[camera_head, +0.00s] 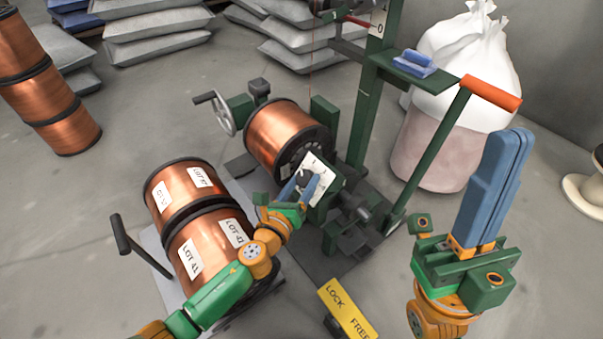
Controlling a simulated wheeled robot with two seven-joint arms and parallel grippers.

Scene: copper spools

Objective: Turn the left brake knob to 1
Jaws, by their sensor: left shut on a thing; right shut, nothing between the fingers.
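The left brake knob (304,177) is a small dark knob on a white dial plate (317,167), in front of the copper spool (279,134) on the green machine. My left gripper (307,183) reaches it from the front, with its blue fingers shut on the knob. The fingers cover part of the plate, and its marks and the knob's setting are too small to read. My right gripper (510,135) is raised at the right, well apart from the machine, its long blue fingers shut and empty.
Two labelled copper spools (187,228) lie beside my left arm, near a black-handled bar (137,251). A yellow LOCK/FREE plate (347,310) is at the front. An orange-handled lever (490,93) rises between the machine and a white sack (462,55). Stacked spools (45,95) stand far left.

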